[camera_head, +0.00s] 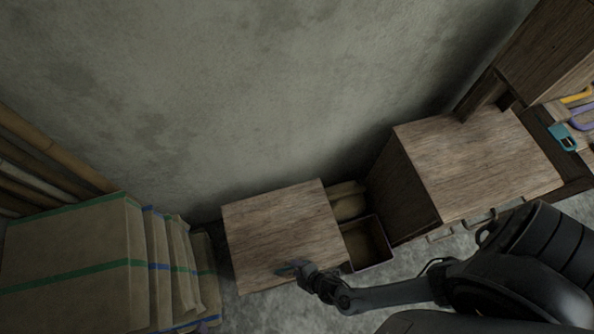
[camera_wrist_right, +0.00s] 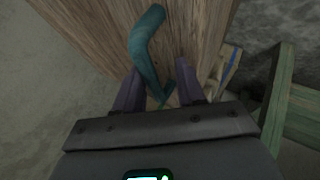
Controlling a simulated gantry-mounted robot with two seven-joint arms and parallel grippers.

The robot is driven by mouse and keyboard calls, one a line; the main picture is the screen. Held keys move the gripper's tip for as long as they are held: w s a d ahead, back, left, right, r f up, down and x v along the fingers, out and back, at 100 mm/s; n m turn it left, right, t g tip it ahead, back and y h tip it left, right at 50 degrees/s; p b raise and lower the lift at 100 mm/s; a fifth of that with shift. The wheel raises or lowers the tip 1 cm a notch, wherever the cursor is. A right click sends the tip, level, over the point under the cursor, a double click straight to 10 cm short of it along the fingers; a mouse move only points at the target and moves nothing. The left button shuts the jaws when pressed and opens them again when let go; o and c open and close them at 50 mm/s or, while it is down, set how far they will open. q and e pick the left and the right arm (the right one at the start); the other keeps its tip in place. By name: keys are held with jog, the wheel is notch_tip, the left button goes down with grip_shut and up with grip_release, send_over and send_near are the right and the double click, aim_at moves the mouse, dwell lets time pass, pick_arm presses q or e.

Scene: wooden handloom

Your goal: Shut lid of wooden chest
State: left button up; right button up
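A square wooden panel (camera_head: 275,230), which I take to be the chest's lid, shows from above near the bottom middle of the head view. It looks roughly level, but I cannot tell whether it is fully shut; the chest body below is hidden. My right gripper (camera_head: 292,268) is at the panel's front edge. In the right wrist view, its two fingers (camera_wrist_right: 158,88) are apart, with a teal curved handle (camera_wrist_right: 143,45) reaching between them. I see no clear grip on the handle. The wooden surface (camera_wrist_right: 90,30) lies behind it.
A small open box (camera_head: 385,262) stands close right of the panel, with a wooden cabinet (camera_head: 475,165) beyond. Taped cardboard boxes (camera_head: 75,260) stand at left, below bamboo poles (camera_head: 55,155). A green wooden bar (camera_wrist_right: 300,115) is right of my right gripper.

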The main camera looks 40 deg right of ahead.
jog(key=shift+s, duration=0.85)
jog(key=w+p+v, duration=0.1)
jog(key=p+v, duration=0.2)
jog(key=v, duration=0.6)
jog(key=shift+s+d+r+p, duration=0.15)
jog(key=shift+s+r+p, duration=0.15)
jog(key=shift+r, duration=0.35)
